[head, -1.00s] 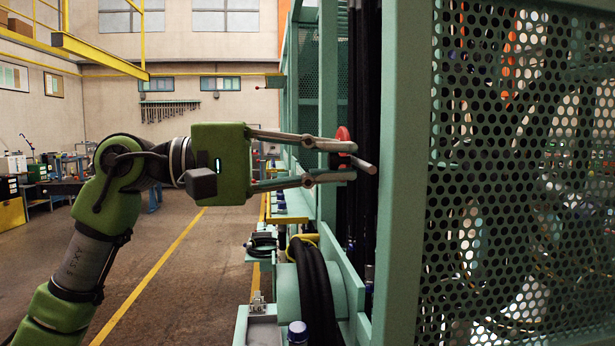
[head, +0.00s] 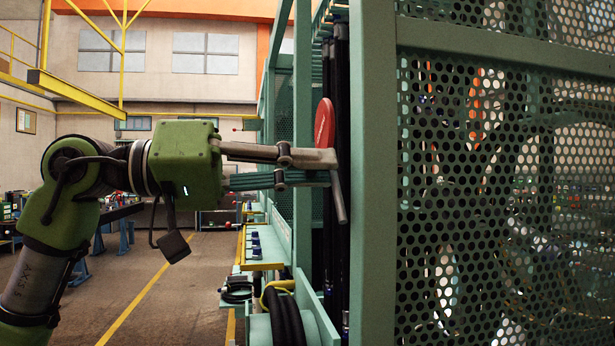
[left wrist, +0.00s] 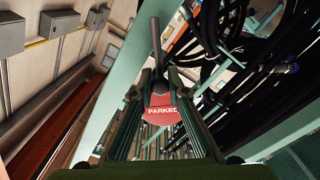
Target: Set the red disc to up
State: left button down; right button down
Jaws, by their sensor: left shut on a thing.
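The red disc (head: 324,122) shows in the head view just above my left fingertips, beside the black hoses and the green frame post. It appears nearly edge-on. My left gripper (head: 326,166) reaches in from the left, shut on a grey bar (head: 340,200) that slants down past the fingertips. In the left wrist view the disc (left wrist: 160,104) shows between my left fingers (left wrist: 160,78), with the word PARKED on it, and the bar (left wrist: 154,45) extends up beyond it. The fingers hide where bar and disc meet. My right gripper is not in view.
A green post (head: 372,180) and a perforated panel (head: 500,190) stand close to the right of the gripper. Black hoses (head: 342,100) hang behind the bar. A coiled hose (head: 286,315) sits lower down. The floor on the left (head: 185,290) is open.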

pick_arm(q)
jog(key=shift+s+d+r+m, duration=0.2)
jog(key=shift+s+m, duration=0.2)
jog(key=shift+m, duration=0.4)
jog(key=c, duration=1.9)
grip_release()
jog(key=shift+a, duration=0.1)
jog(key=v, duration=1.2)
jog(key=shift+r, duration=0.1)
